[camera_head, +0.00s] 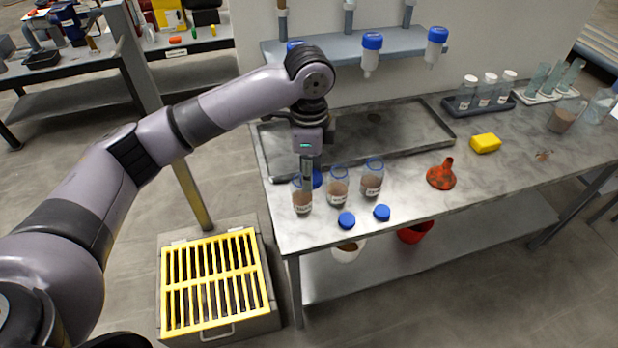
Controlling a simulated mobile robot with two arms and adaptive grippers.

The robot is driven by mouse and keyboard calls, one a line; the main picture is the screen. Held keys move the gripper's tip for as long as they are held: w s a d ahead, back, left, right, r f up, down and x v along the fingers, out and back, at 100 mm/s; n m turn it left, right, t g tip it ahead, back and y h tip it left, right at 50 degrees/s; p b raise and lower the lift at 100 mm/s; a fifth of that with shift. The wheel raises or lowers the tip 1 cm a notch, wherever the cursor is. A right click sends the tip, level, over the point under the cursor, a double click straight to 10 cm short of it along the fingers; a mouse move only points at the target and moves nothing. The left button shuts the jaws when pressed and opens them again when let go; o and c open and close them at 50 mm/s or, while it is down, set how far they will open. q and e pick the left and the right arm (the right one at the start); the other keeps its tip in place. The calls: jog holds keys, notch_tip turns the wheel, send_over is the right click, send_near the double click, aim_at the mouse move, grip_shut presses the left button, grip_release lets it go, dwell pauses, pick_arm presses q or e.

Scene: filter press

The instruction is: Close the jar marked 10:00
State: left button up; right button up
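Three clear jars with brown contents and pale labels stand in a row near the front left of the bench: the left jar (302,199), the middle jar (338,188) and the right jar (372,180). The label writing is too small to read. Two blue lids lie in front of them, one lid (346,220) and another lid (382,212). A third blue lid (317,179) shows beside the fingers, between the left and middle jars. My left gripper (307,187) points down at the left jar and partly hides it; its finger gap is not clear. My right gripper is out of view.
A shallow metal tray (440,130) lies behind the jars. An orange-red funnel (441,176) and a yellow sponge (485,143) lie to the right. Racked bottles (487,92) stand at the back right. A yellow-grated box (215,280) is on the floor left of the bench.

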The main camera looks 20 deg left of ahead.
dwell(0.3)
pick_arm(q)
jog(key=s+a+f+n, duration=0.1)
jog(key=s+a+n, duration=0.1)
jog(key=s+n, duration=0.5)
jog(key=s+a+f+n+b, duration=0.1)
jog(key=s+n, duration=0.6)
jog(key=n, duration=0.1)
jog(key=shift+a+n+b, duration=0.3)
jog(key=shift+a, duration=0.05)
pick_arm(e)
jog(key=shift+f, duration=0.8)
pick_arm(q)
jog(key=shift+f, duration=0.1)
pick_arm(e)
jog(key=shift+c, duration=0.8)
